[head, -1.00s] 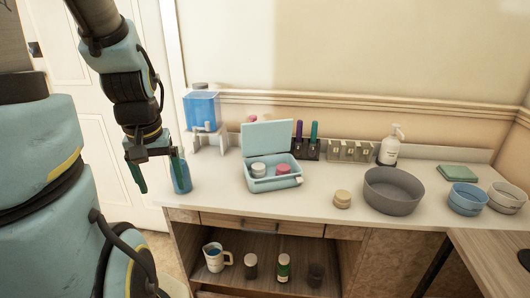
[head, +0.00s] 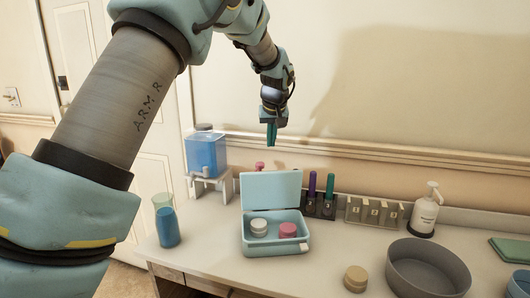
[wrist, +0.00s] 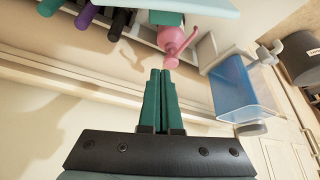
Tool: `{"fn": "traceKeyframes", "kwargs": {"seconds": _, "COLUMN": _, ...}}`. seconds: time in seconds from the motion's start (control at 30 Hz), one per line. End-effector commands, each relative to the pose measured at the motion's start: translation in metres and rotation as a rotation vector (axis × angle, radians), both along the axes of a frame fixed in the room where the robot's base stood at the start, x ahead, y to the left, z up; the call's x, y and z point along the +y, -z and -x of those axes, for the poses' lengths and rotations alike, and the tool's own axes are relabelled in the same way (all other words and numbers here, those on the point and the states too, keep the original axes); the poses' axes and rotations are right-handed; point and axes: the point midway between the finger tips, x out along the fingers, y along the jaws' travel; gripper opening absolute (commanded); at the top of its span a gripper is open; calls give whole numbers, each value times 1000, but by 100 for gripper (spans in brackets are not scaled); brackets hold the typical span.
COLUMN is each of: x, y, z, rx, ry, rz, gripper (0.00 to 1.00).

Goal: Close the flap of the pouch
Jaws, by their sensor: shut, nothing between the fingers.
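The pouch (head: 262,246) shows in the head view as a light blue box-like case on the counter. Its flap (head: 270,190) stands raised at the back, open. Inside sit a whitish round jar (head: 258,227) and a pink one (head: 288,231). My gripper (head: 271,143) is above the flap, pointing down, with its green fingers together and empty. The closed fingers also show in the wrist view (wrist: 161,72). A light blue edge there, at the top, looks like part of the flap (wrist: 215,8). No contact between fingers and flap shows.
A blue dispenser (head: 206,155) on a stand is left of the pouch; a blue tumbler (head: 167,227) stands nearer. A pink bottle (wrist: 177,42) is beyond the fingertips. A marker rack (head: 320,205) and a pump bottle (head: 425,212) are right. Bare counter lies in front.

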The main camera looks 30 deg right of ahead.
Motion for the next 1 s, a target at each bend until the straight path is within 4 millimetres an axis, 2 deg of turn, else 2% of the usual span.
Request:
{"fn": "traceKeyframes", "kwargs": {"seconds": 0.47, "x": -12, "y": 82, "z": -39, "rx": 4, "ry": 0, "rz": -4, "gripper": 0}}
{"fn": "traceKeyframes", "kwargs": {"seconds": 0.6, "x": -5, "y": 81, "z": -18, "rx": 2, "ry": 3, "rz": -2, "gripper": 0}}
{"fn": "traceKeyframes", "kwargs": {"seconds": 0.7, "x": -1, "y": 83, "z": -9, "rx": 2, "ry": 1, "rz": -3, "gripper": 0}}
{"fn": "traceKeyframes", "kwargs": {"seconds": 1.0, "x": 2, "y": 86, "z": 0, "rx": 2, "ry": 0, "rz": -1, "gripper": 0}}
